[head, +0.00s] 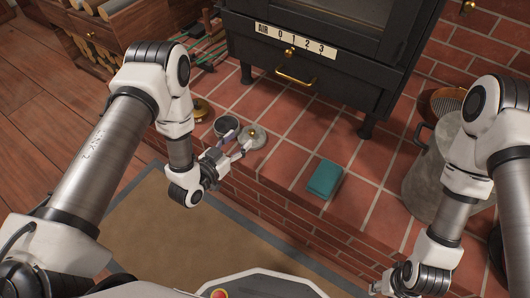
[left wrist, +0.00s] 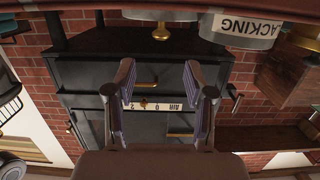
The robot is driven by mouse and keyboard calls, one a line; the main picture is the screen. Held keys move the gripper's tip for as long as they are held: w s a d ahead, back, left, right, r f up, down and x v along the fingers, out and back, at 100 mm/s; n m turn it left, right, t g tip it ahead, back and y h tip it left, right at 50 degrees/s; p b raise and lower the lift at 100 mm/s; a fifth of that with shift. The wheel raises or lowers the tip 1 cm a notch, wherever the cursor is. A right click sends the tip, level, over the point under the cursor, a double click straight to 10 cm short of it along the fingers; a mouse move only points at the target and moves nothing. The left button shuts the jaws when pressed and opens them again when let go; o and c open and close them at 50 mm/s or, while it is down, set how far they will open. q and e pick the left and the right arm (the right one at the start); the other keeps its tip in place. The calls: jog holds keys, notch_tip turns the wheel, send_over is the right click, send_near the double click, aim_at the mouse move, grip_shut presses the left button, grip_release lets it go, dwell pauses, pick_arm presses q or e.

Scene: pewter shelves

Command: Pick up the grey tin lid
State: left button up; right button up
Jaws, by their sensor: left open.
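The grey tin lid (head: 254,139) is a round disc with a brass knob and lies on the brick hearth in front of the stove. In the left wrist view the lid (left wrist: 160,15) shows at the top edge with its knob pointing into the picture. A round grey tin (head: 227,127) stands close beside it; its label (left wrist: 243,27) reads "...ACKING" upside down. My left gripper (head: 240,142) is open, its fingers reaching towards the lid, with nothing between the fingertips (left wrist: 160,72). Whether a finger touches the lid is unclear. My right gripper (head: 384,289) is at the bottom edge, partly cut off.
A black stove (head: 320,68) with a brass handle stands behind the lid. A teal block (head: 324,179) lies to the right on the hearth (head: 285,165). A grey metal bucket (head: 425,185) stands further right. A brass object (head: 199,110) sits left of the tin.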

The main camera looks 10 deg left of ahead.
aim_at(249, 133)
pick_arm(q)
jog(key=shift+s+a+f, duration=0.15)
jog(key=shift+a+f, duration=0.05)
jog(key=shift+f, duration=0.75)
jog(key=b+x, duration=0.3)
jog(key=x, duration=0.4)
jog(key=shift+w+d+r+b, duration=0.15)
jog(key=shift+w+d+b, duration=0.1)
jog(key=shift+w+b, duration=0.1)
jog(key=shift+r, duration=0.1)
pick_arm(e)
notch_tip(249, 133, down, 5)
jog(key=shift+s+a+r, duration=0.1)
jog(key=shift+a, duration=0.05)
pick_arm(q)
grip_shut()
